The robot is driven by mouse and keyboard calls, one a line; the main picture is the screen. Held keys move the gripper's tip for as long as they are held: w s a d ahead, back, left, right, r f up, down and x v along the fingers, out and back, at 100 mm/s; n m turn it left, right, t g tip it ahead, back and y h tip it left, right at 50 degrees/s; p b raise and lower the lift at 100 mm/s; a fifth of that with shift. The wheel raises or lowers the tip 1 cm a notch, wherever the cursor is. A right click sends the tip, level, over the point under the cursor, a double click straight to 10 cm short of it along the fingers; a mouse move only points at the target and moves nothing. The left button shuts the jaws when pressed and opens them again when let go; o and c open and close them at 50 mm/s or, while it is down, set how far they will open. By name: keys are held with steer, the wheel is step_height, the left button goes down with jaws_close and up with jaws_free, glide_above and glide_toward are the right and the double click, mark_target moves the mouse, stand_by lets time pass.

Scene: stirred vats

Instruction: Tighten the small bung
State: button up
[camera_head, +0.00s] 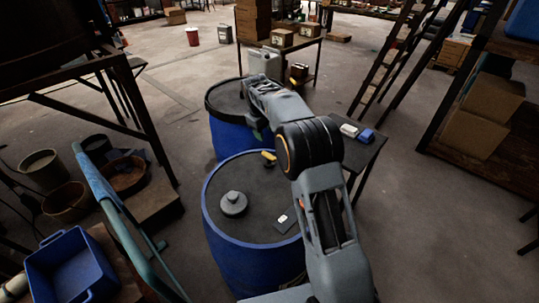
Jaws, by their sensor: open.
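A near blue drum (222,226) has a dark lid with a round grey stepped cap (233,203) at its left. A small yellow piece (268,157) sits at that lid's far edge. A far blue drum (226,140) with a black rim stands behind it. I cannot make out for sure which piece is the small bung; my arm covers part of both lids. My arm reaches over the near drum to the far drum's right side. My gripper (259,132) hangs there, mostly hidden by the arm, open; I see nothing held in it.
A small dark table (362,152) with a white and a blue item stands right of the drums. A blue pipe rail (120,215), tubs and a blue crate (70,265) are at left. A ladder (385,65) and shelving are at right.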

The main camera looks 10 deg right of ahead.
mark_target(269, 155)
steer(key=f, duration=0.4)
steer(key=w+d+f, duration=0.1)
steer(key=f, duration=0.4)
steer(key=d+f, duration=0.1)
steer(key=f, duration=0.3)
steer(key=shift+w+f+p, duration=0.3)
steer(key=shift+w+p, duration=0.05)
steer(key=shift+p, duration=0.05)
steer(key=shift+c, duration=0.2)
jaws_close()
